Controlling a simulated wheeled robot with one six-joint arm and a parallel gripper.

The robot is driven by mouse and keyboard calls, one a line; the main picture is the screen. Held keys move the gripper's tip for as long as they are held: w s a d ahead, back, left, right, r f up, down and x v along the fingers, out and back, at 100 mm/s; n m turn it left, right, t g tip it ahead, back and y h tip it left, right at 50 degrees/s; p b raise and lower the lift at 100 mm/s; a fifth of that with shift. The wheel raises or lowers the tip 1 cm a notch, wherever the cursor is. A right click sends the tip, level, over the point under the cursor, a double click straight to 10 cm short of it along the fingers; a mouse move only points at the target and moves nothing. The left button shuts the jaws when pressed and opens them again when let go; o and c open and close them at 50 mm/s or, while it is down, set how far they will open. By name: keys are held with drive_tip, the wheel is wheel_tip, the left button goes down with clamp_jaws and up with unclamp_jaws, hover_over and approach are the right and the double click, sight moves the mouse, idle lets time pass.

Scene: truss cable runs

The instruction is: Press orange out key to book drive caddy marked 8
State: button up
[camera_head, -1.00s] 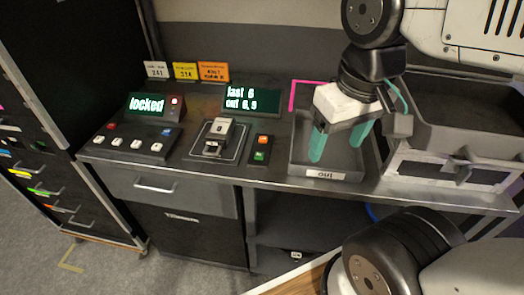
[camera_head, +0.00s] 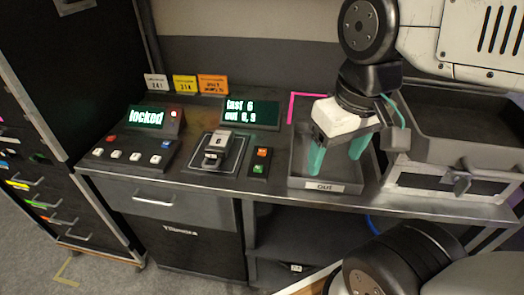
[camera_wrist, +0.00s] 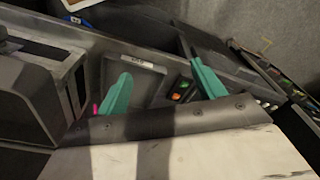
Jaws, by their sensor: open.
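The orange key (camera_head: 262,152) sits on a small dark box on the bench, just above a green key (camera_head: 259,169). Both also show in the wrist view, the orange key (camera_wrist: 184,84) beyond my fingers. The caddy (camera_head: 217,146) sits in a dock left of the keys; its mark looks like 8. My gripper (camera_head: 335,160) is open, its teal fingers pointing down over a grey tray labelled OUT (camera_head: 325,187), right of the keys. The fingers are apart from the keys, with nothing visible between them. In the wrist view my gripper (camera_wrist: 160,70) also shows empty.
A dark screen (camera_head: 250,113) behind the keys reads "last 6" and "out 6, 9", the last digit unclear. A button console (camera_head: 134,153) at left has a "locked" screen (camera_head: 146,118). Small signs (camera_head: 185,84) stand behind. A large latched case (camera_head: 455,165) blocks the right.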

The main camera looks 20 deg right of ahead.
clamp_jaws()
idle(1.7)
